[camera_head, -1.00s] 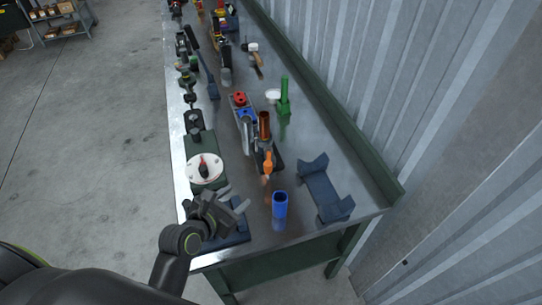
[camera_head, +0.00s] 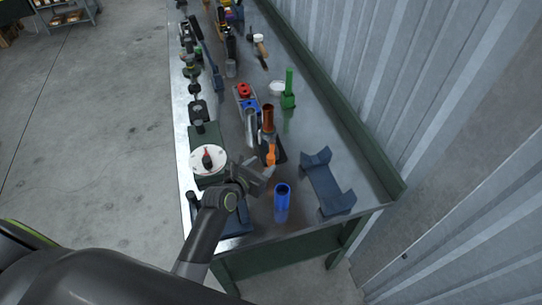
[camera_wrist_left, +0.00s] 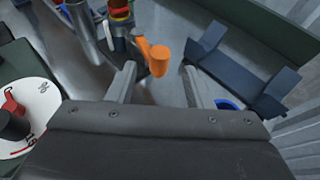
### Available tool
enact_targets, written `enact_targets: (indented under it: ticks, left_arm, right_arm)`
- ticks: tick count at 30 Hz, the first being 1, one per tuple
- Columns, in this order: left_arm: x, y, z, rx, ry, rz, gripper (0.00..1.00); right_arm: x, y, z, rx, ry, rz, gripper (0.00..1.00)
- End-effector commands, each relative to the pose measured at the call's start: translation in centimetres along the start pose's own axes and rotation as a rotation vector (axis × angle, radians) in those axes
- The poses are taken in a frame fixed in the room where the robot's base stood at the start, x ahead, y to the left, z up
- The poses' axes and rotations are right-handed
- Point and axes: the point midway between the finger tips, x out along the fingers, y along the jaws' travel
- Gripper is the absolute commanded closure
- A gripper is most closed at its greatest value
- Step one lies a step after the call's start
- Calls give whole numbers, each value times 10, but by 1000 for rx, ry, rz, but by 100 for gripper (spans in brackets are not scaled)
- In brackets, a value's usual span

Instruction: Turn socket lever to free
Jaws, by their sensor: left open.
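An orange lever (camera_head: 271,154) sits at the front of a dark socket fixture (camera_head: 278,148) on the bench. It also shows in the left wrist view, an orange handle (camera_wrist_left: 158,58) ending in a round knob. My left gripper (camera_head: 262,172) is open and empty, just on the near side of the lever. In the left wrist view the fingertips (camera_wrist_left: 160,80) are apart, with the orange knob ahead of and roughly between them. I cannot tell whether they touch it. My right gripper is not in view.
A white dial with a red pointer (camera_head: 208,160) is left of the gripper. A blue cup (camera_head: 282,201) stands close in front, and a dark blue cradle (camera_head: 326,184) lies to the right. Brown and grey tubes (camera_head: 267,118) rise behind the lever. Bench surface shows between the cup and cradle.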

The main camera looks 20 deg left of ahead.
Motion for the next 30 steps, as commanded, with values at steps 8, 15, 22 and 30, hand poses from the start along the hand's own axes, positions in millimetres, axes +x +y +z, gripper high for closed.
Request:
enact_targets:
  ticks: [8,15,22,30]
  left_arm:
    - [41,0,1,2,0,0,54]
    - [63,0,0,3,0,0,54]
    - [68,0,0,2,-1,1,54]
    - [68,0,0,2,0,1,64]
  right_arm:
    - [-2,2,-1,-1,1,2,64]
    - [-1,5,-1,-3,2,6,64]
    - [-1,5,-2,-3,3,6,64]
    - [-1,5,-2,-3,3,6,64]
